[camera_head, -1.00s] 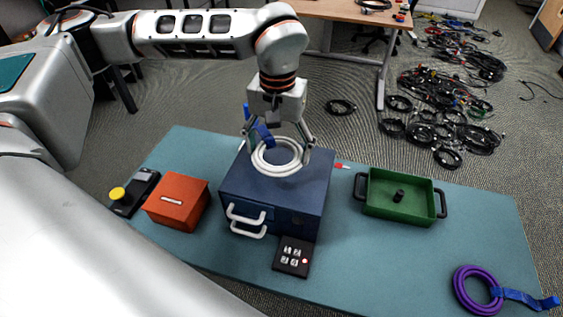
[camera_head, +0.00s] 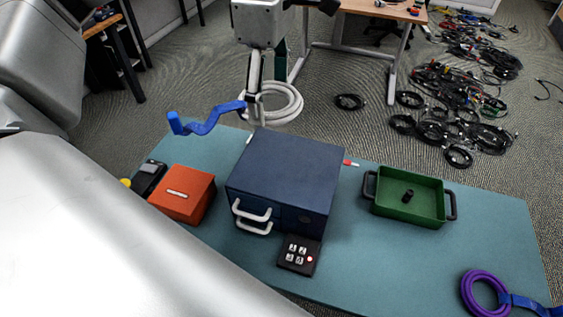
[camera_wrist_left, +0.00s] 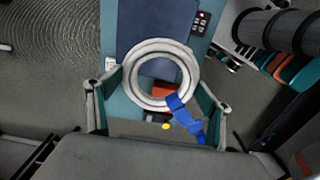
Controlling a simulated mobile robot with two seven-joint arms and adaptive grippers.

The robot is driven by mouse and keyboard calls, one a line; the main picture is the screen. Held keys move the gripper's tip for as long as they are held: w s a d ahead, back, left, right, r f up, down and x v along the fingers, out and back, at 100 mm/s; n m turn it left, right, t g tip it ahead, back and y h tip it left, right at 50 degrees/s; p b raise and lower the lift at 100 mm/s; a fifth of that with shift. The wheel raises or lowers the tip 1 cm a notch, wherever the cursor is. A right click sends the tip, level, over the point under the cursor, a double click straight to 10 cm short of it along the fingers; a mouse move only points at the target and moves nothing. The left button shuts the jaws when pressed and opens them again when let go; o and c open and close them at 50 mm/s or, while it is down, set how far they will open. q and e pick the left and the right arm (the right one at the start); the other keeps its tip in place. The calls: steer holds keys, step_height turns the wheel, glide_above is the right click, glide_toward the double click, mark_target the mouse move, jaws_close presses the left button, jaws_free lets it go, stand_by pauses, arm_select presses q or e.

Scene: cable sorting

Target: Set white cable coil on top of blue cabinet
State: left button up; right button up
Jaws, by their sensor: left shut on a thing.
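The white cable coil (camera_head: 297,101) hangs in the air in the head view, above and behind the far edge of the blue cabinet (camera_head: 290,165). A blue strap (camera_head: 207,121) trails from it to the left. My left gripper (camera_head: 264,100) is shut on the coil; only one finger shows clearly there. In the left wrist view the coil (camera_wrist_left: 131,76) lies between the two fingers, with the cabinet (camera_wrist_left: 150,30) beyond it. The cabinet stands on the teal table with its top bare. My right gripper is not in view.
An orange box (camera_head: 182,194) stands left of the cabinet, and a green tray (camera_head: 410,200) with black handles stands right. A black keypad (camera_head: 298,255) lies in front. A purple coil (camera_head: 470,292) lies at the table's right end. Loose cables cover the floor behind.

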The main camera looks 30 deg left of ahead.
arm_select(q)
steer(key=b, duration=0.1)
glide_above(272, 171)
step_height(272, 171, down, 14)
steer(key=shift+r, duration=0.25)
steer(key=shift+w+f, duration=0.1)
steer(key=shift+f, duration=0.4)
steer(key=shift+f+b, duration=0.4)
steer(key=shift+f, duration=1.7)
steer(key=shift+f, duration=0.2)
steer(key=o, duration=1.3)
